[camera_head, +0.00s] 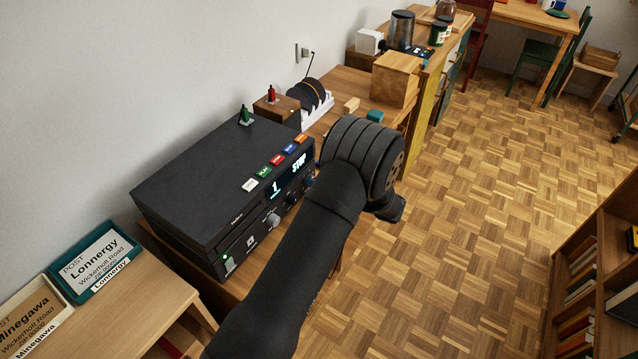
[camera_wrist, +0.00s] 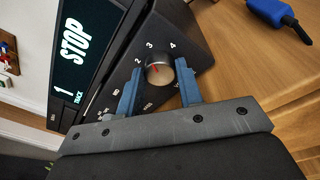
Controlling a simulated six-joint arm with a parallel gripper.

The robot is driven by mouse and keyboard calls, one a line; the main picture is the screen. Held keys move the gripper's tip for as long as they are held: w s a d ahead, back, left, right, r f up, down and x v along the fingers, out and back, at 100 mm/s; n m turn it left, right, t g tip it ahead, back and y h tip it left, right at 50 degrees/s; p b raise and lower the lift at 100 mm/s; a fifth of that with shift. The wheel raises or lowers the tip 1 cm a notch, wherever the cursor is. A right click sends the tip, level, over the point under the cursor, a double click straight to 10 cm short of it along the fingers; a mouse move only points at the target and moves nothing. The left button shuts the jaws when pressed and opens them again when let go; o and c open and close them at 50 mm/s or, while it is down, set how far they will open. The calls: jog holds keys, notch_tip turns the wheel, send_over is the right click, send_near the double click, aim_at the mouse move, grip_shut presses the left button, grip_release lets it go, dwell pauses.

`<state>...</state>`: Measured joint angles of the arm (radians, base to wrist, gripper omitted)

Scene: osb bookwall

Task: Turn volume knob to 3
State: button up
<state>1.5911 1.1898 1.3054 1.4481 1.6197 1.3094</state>
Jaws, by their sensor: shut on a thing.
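The black audio player (camera_head: 215,180) stands on a wooden cabinet by the wall in the head view, its lit display reading "1" and "STOP". In the wrist view, the display (camera_wrist: 75,42) is at the left. The round silver volume knob (camera_wrist: 159,75) sits on the front panel below the printed numbers 2, 3 and 4. My gripper (camera_wrist: 158,83) is shut on the knob, with one blue-grey finger on each side. In the head view, my arm hides the gripper and this knob.
A blue object (camera_wrist: 270,12) lies on the wood to the right. Open parquet floor (camera_head: 460,210) is right of my arm.

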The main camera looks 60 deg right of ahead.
jog(key=o, duration=1)
jog(key=s, duration=0.5)
jog(key=s+d, duration=0.1)
jog(key=s, duration=1.1)
jog(key=shift+s+d+r, duration=0.2)
jog(key=shift+d+r, duration=0.05)
jog(key=shift+d, duration=0.15)
jog(key=w, duration=0.5)
jog(key=w+a, duration=0.1)
jog(key=w, duration=0.5)
jog(key=w+a, duration=0.1)
jog(key=w, duration=0.5)
jog(key=shift+w+f, duration=0.2)
jog(key=shift+f, duration=0.05)
jog(key=shift+s+d, duration=0.1)
